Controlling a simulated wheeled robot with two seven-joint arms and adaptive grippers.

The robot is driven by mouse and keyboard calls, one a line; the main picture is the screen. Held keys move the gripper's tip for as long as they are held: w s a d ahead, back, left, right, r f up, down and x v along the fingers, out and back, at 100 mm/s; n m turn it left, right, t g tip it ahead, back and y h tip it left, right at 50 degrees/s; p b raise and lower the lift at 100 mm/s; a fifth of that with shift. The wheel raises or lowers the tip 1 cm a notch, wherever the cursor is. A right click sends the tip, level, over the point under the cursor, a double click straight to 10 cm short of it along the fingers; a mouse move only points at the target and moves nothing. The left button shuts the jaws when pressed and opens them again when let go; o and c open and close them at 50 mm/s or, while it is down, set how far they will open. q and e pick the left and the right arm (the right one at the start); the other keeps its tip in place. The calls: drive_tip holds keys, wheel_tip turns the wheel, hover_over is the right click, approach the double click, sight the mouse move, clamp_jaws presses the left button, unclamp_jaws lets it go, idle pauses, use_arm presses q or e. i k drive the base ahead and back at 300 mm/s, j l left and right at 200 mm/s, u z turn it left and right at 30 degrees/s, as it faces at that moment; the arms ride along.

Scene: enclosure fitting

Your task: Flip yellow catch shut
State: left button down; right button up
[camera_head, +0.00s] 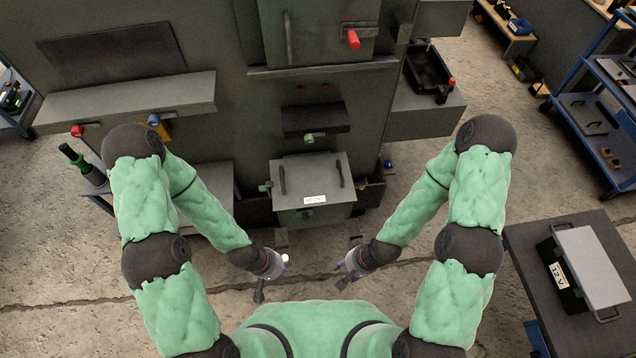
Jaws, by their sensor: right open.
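A small yellow part (164,130) shows under the left end of the grey cabinet's shelf, beside a blue knob (153,120). It is partly hidden by my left arm, and I cannot tell whether it is the catch or how it is set. My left gripper (271,265) is open and empty, low in front of the cabinet, to the right of and below the yellow part in the picture. My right gripper (349,262) is open and empty, facing the left one across a gap.
A grey box with a white label (315,200) juts from the cabinet (215,50) just beyond the grippers. A side table (522,237) with a "12 V" case (590,268) stands at the right. The floor between the grippers is clear.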

sight(360, 185)
drive_tip(key=l+u, duration=0.2)
drive_tip(key=l, duration=0.2)
drive_tip(key=i, duration=0.4)
drive_tip(key=k, duration=1)
drive_tip(key=l+u, duration=0.2)
drive_tip(key=l, duration=0.6)
drive_tip(key=l+u, duration=0.2)
drive_tip(key=l, duration=0.55)
drive_tip(key=k+l+u, duration=0.2)
drive_tip(key=l, duration=0.6)
drive_tip(key=i, duration=0.1)
